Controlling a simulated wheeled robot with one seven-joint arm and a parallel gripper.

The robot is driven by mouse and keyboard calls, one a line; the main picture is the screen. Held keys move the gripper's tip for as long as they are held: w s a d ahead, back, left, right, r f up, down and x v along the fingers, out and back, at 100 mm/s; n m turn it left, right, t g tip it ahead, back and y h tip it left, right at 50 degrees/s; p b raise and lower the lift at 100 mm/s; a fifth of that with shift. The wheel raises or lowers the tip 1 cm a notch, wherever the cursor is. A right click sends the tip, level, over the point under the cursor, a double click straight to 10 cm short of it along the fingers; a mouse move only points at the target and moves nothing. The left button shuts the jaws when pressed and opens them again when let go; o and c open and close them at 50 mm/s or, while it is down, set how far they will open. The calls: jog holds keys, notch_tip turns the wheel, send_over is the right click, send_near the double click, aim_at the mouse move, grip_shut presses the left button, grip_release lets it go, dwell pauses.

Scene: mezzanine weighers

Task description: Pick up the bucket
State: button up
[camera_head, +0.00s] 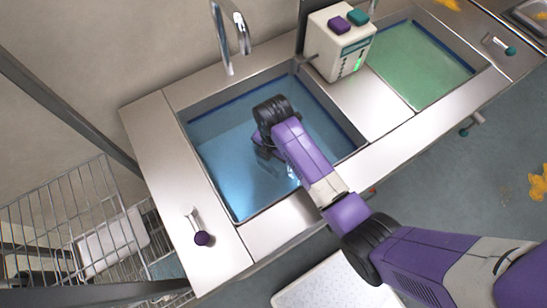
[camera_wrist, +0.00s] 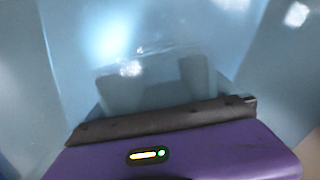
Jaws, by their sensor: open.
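I cannot make out a bucket for certain in either view. My gripper (camera_head: 266,150) reaches down into the left sink basin (camera_head: 228,180), which looks filled with blue water. My wrist and arm hide part of the basin. In the wrist view, my gripper's fingers (camera_wrist: 154,88) show only as two faint grey shapes, spread apart, through a blue haze. Pale blue surfaces surround them, and I cannot tell whether these are basin walls or something else. Nothing is visible between the fingers.
A chrome faucet (camera_head: 230,38) rises behind the basin. A white device (camera_head: 340,45) with purple and teal buttons stands to its right. A second basin (camera_head: 418,65) with green liquid lies farther right. A wire rack (camera_head: 88,215) stands at left. A purple-knobbed lever (camera_head: 200,236) sits on the counter.

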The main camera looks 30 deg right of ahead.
jog(key=shift+f, duration=0.35)
jog(key=shift+c, duration=0.4)
jog(key=c, duration=1.7)
jog(key=shift+o, duration=0.2)
jog(key=shift+r, duration=0.15)
